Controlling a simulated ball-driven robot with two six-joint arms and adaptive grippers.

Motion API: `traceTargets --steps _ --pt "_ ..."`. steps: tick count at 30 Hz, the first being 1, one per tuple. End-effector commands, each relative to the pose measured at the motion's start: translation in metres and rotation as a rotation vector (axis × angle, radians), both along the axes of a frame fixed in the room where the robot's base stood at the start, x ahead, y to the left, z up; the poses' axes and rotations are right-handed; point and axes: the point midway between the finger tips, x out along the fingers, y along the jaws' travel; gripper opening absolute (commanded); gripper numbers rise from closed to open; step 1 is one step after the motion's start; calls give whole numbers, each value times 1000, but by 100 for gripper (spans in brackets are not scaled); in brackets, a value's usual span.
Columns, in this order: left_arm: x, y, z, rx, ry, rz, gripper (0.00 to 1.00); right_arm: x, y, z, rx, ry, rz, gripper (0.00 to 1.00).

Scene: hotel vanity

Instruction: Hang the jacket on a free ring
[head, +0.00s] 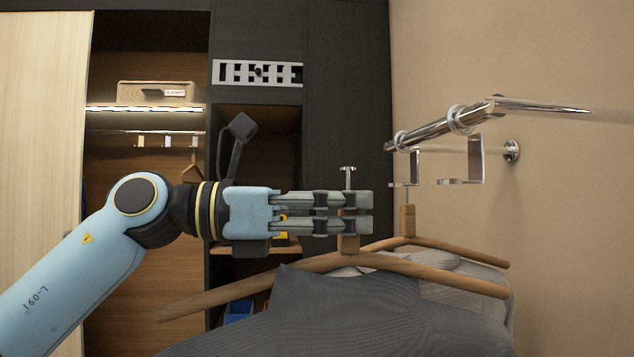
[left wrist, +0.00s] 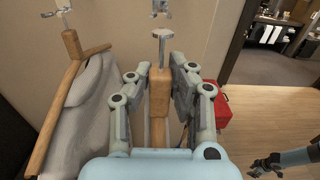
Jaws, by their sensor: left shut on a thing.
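My left gripper (head: 360,213) is shut on the wooden neck of a hanger (head: 348,243), which carries a dark grey jacket (head: 350,315). The hanger's metal pin with its flat head (head: 348,172) stands up above the fingers, apart from the rail. In the left wrist view the neck (left wrist: 159,92) is between the fingers. The nearer ring (head: 461,120) on the chrome rail has a bracket (head: 475,165) below it that looks empty. The farther ring (head: 401,140) carries another wooden hanger (head: 407,218) with a lighter grey garment. My right gripper (left wrist: 265,167) is small at the lower right.
The chrome rail (head: 440,125) is fixed to the beige wall (head: 560,200) at the right. The other garment (left wrist: 85,115) hangs close beside the held hanger. A dark open wardrobe (head: 345,90) stands behind. A red box (left wrist: 222,112) is on the wooden floor.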

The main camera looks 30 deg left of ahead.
Motion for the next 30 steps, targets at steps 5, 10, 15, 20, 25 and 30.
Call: traceTargets --steps 5,10,15,20,25,30 --pt "12 -19 5 -9 -5 -1 0 0 -1 14 -1 -1 0 36" --pt "24 -36 3 -7 -6 -2 0 0 -1 15 -1 -1 0 36" --pt "35 -53 3 -6 -6 -1 0 0 -1 16 -1 -1 0 36" --pt "44 -66 2 -4 -6 -1 0 1 0 17 0 -1 0 36" --pt "50 -75 2 -3 -4 -1 0 1 0 17 0 -1 0 36" --pt "53 -78 2 -1 -6 0 0 1 1 17 1 -1 0 36"
